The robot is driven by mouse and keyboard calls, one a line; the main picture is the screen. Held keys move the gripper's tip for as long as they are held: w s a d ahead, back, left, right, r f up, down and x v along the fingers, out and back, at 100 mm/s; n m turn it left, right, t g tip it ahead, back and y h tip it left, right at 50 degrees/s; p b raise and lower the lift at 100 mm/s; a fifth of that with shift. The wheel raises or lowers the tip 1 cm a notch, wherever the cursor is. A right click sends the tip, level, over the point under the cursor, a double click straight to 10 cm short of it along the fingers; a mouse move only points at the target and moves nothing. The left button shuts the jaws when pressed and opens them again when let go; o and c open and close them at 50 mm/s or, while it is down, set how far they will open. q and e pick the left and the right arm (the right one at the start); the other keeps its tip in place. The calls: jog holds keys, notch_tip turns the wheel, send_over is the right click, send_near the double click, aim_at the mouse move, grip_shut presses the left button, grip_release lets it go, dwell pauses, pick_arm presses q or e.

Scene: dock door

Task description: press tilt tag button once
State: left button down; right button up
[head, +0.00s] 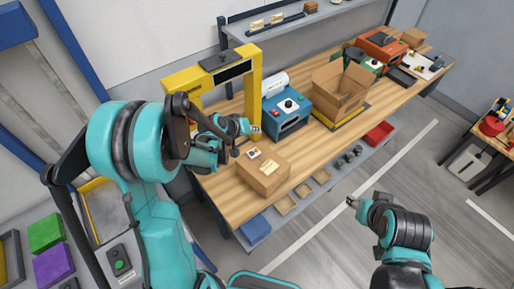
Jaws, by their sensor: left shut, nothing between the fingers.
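A closed cardboard box (262,181) stands near the front left of the wooden bench. On its top is a small white tag with a red spot (254,153), which I take for the tilt tag; its button is too small to make out. A pale label (268,167) lies beside it. My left gripper (256,128) is shut and empty, just behind and above the box, apart from the tag. My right gripper (351,202) is over the floor in front of the bench, away from the box; its fingers are too small to read.
A yellow frame (255,95) stands close behind my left gripper. A blue machine (287,112) and an open cardboard box (341,88) stand to the right on the bench (224,193). Small bins and a red tray (379,133) sit on the lower shelf.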

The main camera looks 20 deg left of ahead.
aim_at(255, 151)
pick_arm(q)
jog(key=shift+f, duration=0.15)
notch_tip(255, 151, down, 8)
jog(key=b, duration=0.6)
jog(key=shift+f+b, duration=0.3)
jog(key=shift+b, duration=0.15)
dwell(1.1)
jog(key=shift+f+b, duration=0.4)
jog(key=shift+b, duration=0.15)
jog(key=shift+f+b, duration=0.4)
jog(key=shift+b, duration=0.05)
dwell(0.4)
jog(key=shift+r, duration=0.15)
jog(key=shift+r+p, duration=0.5)
jog(key=shift+r, duration=0.15)
jog(key=shift+r, duration=0.1)
